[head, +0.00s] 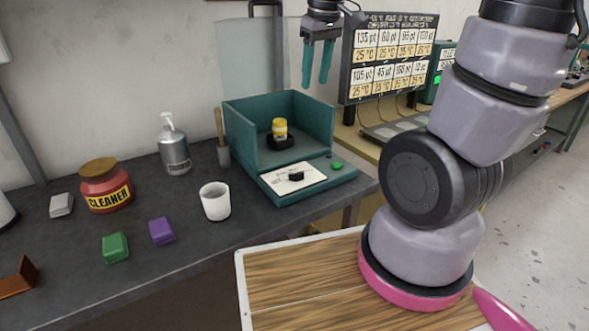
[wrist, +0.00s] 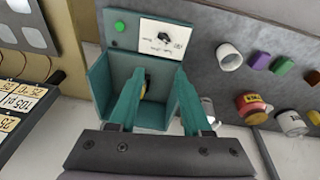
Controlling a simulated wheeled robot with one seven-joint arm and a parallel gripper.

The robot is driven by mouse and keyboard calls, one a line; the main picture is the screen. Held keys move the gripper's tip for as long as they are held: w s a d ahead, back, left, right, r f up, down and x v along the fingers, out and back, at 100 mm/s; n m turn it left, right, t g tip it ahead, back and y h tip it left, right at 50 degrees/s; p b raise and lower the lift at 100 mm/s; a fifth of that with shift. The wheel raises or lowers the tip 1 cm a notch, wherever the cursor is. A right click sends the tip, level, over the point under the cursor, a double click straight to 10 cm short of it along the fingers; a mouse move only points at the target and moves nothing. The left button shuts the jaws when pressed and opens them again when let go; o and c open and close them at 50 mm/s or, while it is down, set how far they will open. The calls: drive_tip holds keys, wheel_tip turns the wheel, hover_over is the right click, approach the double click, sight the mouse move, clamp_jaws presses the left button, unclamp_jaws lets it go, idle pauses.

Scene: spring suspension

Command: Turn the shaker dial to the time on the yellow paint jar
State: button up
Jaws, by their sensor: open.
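The shaker (head: 237,122) is a teal open-fronted box on the dark bench in the head view. Its sloped front carries a white dial plate with a black dial knob (head: 296,176) and a green button (head: 337,165). The yellow paint jar (head: 279,128) stands upright in a dark holder inside the box; its time marking is too small to read. My gripper (head: 316,84) hangs above and to the right of the jar, open and empty, with teal fingers pointing down. In the wrist view the dial knob (wrist: 165,37) is beyond the fingertips, and the fingers partly hide the jar.
A white cup (head: 215,203), a pump bottle (head: 174,150) and a red cleaner jar (head: 106,186) stand left of the shaker. Green (head: 115,247) and purple (head: 162,231) blocks lie nearer the front. A display board (head: 388,65) stands behind right. The space before the dial is clear.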

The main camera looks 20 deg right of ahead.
drive_tip(key=w+a+f+n+g+h, duration=0.1)
drive_tip(key=w+a+f+n, duration=0.1)
drive_tip(key=f+n, duration=0.15)
drive_tip(key=w+a+f+n+g+h, duration=0.1)
drive_tip(key=w+a+f+n, duration=0.15)
drive_tip(key=f, duration=0.25)
drive_tip(key=n+g+h, duration=0.1)
drive_tip(key=n+h, duration=0.2)
drive_tip(key=n, duration=0.4)
approach(296, 173)
drive_tip(key=x, duration=0.8)
drive_tip(key=shift+d+f, duration=0.1)
drive_tip(key=shift+f, duration=0.15)
drive_tip(key=shift+m, duration=0.3)
clamp_jaws()
